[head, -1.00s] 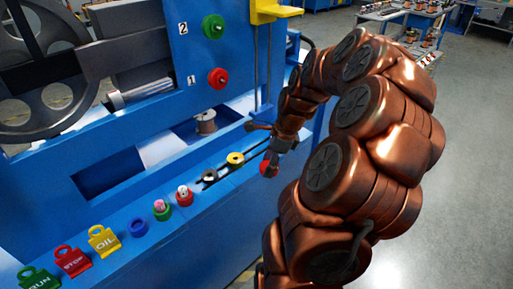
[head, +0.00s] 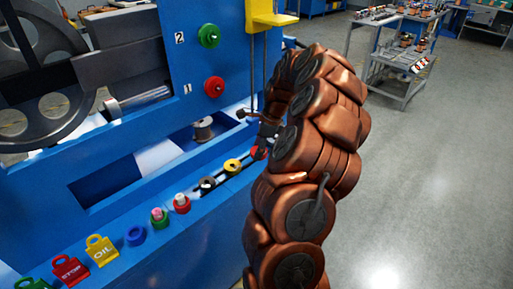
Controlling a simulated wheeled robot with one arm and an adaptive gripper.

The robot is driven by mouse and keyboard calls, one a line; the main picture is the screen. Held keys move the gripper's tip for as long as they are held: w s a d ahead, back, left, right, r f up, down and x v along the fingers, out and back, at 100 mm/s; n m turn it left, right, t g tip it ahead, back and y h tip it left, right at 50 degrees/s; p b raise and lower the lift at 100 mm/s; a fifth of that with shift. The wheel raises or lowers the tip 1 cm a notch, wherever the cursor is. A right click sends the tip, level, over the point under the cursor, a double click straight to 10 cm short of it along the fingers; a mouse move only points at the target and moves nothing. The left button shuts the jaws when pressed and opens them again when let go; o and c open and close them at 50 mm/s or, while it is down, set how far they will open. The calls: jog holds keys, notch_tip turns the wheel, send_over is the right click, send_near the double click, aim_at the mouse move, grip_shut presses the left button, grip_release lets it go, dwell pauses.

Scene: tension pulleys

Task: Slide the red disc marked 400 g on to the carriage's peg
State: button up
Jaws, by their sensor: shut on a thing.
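The red disc (head: 258,153) is small and partly hidden by my gripper (head: 262,143), which is shut on it. My gripper holds it at the right end of the blue machine's front ledge, just right of a yellow ring (head: 232,166). Whether the disc touches the ledge and its 400 g mark cannot be made out. A yellow bracket (head: 262,22) at the top, with thin upright rods below it, may be the carriage. I cannot make out its peg; my arm covers much of that area.
Green (head: 209,35) and red (head: 213,87) knobs stick out above. The floor on the right is open.

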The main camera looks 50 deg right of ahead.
jog(key=shift+w+d+f, duration=0.1)
jog(key=shift+w+d, duration=0.7)
jog(key=shift+w, duration=0.2)
jog(key=shift+w, duration=0.1)
jog(key=shift+w+d+f, duration=0.15)
jog(key=shift+w+d, duration=0.3)
jog(key=shift+w, duration=0.2)
jog(key=shift+f+p, duration=0.45)
jog(key=shift+f, duration=1.05)
jog(key=shift+f, duration=0.1)
jog(key=o, duration=1.5)
jog(key=shift+f, duration=0.1)
jog(key=shift+f+b, duration=0.15)
jog(key=shift+b, duration=0.25)
